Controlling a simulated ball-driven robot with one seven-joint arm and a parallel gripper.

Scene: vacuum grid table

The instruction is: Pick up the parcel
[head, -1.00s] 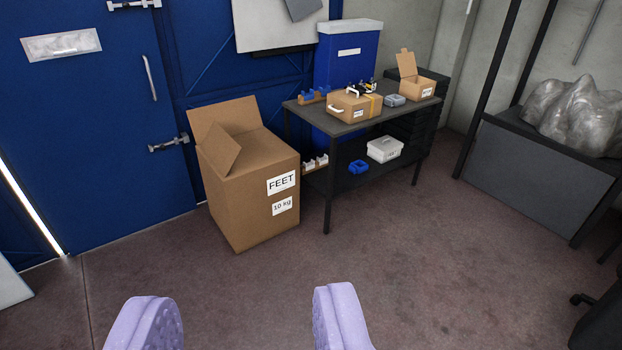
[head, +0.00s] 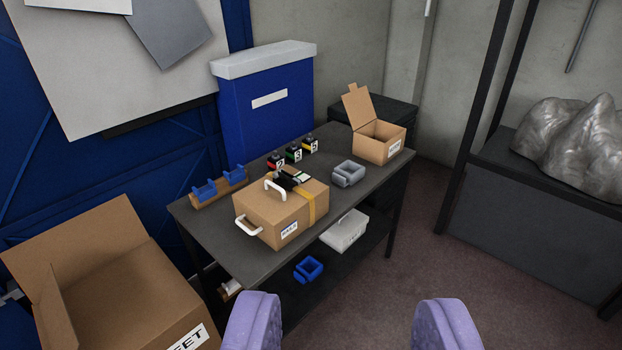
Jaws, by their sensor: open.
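The parcel (head: 262,219) is a closed brown cardboard box with a yellow strap, a white label and white handles on its top and left side. It sits near the front edge of the dark table (head: 225,258). A small dark object (head: 290,178) shows at the parcel's top; I cannot tell whether it rests on it or stands behind. My gripper (head: 349,335) shows as two lilac padded fingers at the bottom of the head view, wide apart with nothing between them. It is in front of the table, apart from the parcel.
Several small bottles (head: 294,154), a grey holder (head: 348,174), a blue-clipped rack (head: 217,188) and an open carton (head: 378,144) stand on the table. A white case (head: 344,231) and blue tray (head: 308,269) are on the lower shelf. A large open box (head: 170,302) stands left. Floor at right is clear.

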